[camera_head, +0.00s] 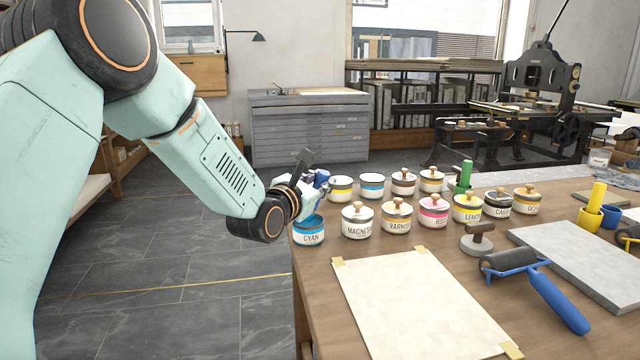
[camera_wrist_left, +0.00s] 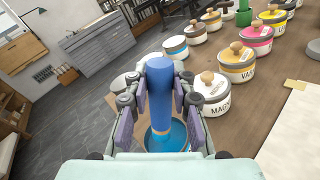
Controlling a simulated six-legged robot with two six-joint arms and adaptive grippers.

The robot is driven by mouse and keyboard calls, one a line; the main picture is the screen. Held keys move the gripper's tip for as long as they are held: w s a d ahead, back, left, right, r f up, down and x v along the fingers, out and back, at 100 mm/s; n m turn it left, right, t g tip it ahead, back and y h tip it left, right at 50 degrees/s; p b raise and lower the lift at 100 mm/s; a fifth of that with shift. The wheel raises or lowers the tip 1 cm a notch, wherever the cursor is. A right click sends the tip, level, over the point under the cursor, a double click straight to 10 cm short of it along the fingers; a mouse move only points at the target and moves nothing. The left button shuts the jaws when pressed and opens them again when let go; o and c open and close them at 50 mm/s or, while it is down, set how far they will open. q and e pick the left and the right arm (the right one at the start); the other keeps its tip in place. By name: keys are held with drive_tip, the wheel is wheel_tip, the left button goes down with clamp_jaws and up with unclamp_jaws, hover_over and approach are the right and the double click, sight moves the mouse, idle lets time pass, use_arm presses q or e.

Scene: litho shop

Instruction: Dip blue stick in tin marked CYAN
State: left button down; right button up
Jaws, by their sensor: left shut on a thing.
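The tin marked CYAN (camera_head: 309,235) stands at the left end of the front row, near the table's left edge. It is open, and blue ink shows inside it in the left wrist view (camera_wrist_left: 168,139). My left gripper (camera_head: 310,190) is shut on the blue stick (camera_wrist_left: 160,85), which is upright between the fingers. The stick is over the CYAN tin, and its lower end appears to reach the tin's opening. The stick's top also shows in the head view (camera_head: 321,178). Whether its tip touches the ink is unclear. My right gripper is not in view.
The MAGENTA tin (camera_head: 358,222) stands just right of CYAN, with several lidded tins beyond. A green stick (camera_head: 466,173) and a yellow stick (camera_head: 597,197) stand in holders. A paper sheet (camera_head: 420,305), a blue-handled roller (camera_head: 545,290) and a grey slab (camera_head: 590,260) occupy the front.

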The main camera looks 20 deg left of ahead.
use_arm(q)
drive_tip(key=shift+r+p, duration=2.05)
drive_tip(key=shift+r, duration=0.7)
drive_tip(key=shift+s+f, duration=0.1)
drive_tip(key=shift+f, duration=0.05)
